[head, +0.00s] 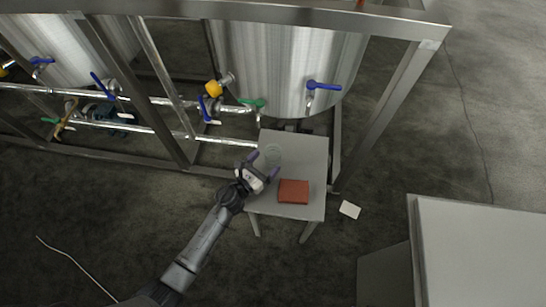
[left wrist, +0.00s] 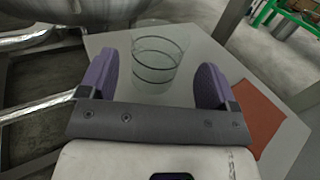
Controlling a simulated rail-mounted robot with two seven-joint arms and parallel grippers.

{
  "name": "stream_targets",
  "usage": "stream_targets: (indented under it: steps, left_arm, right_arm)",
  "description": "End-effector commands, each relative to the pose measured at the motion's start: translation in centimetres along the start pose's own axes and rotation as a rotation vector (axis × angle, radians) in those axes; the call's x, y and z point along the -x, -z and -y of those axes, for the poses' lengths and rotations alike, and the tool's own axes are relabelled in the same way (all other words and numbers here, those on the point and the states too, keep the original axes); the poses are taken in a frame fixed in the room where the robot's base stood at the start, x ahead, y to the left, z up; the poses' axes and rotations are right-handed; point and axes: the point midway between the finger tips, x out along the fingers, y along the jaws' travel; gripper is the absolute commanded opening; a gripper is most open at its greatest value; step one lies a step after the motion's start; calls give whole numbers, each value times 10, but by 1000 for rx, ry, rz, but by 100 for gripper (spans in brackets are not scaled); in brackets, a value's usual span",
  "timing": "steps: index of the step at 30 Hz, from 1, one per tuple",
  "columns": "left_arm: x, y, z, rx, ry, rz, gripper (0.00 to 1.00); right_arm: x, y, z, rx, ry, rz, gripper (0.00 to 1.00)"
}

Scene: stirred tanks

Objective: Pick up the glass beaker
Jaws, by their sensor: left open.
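The clear glass beaker (head: 273,154) stands upright on a small grey table (head: 310,150) in the head view, near its back left part. In the left wrist view the beaker (left wrist: 158,60) shows just beyond and between the two purple fingers. My left gripper (head: 264,164) is open and empty, at the table's left side, with its fingers pointing towards the beaker. It also shows in the left wrist view (left wrist: 155,85). I cannot tell whether the fingertips reach either side of the glass. My right gripper is not in view.
A folded red-brown cloth or pad (head: 293,191) lies on the table's front part, right of my left gripper. Behind the table stand large steel tanks (head: 285,70) with pipes, coloured valve handles and a metal frame (head: 385,110). A white card (head: 349,209) lies on the floor.

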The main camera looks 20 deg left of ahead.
Motion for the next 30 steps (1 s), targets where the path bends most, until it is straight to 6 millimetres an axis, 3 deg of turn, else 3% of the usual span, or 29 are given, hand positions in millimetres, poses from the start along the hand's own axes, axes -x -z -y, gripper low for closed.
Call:
stream_targets:
  steps: [5, 15, 26, 30]
  left_arm:
    - [-9, 1, -1, 0, -1, 0, 83]
    - [-49, 3, -2, 0, 0, 1, 83]
    - [-55, 2, -2, 1, 0, 0, 83]
    - [-54, 2, -2, 1, -1, 0, 70]
  right_arm:
    - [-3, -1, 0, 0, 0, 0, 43]
    - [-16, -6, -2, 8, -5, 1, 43]
    - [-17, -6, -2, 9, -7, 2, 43]
    - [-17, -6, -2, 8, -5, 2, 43]
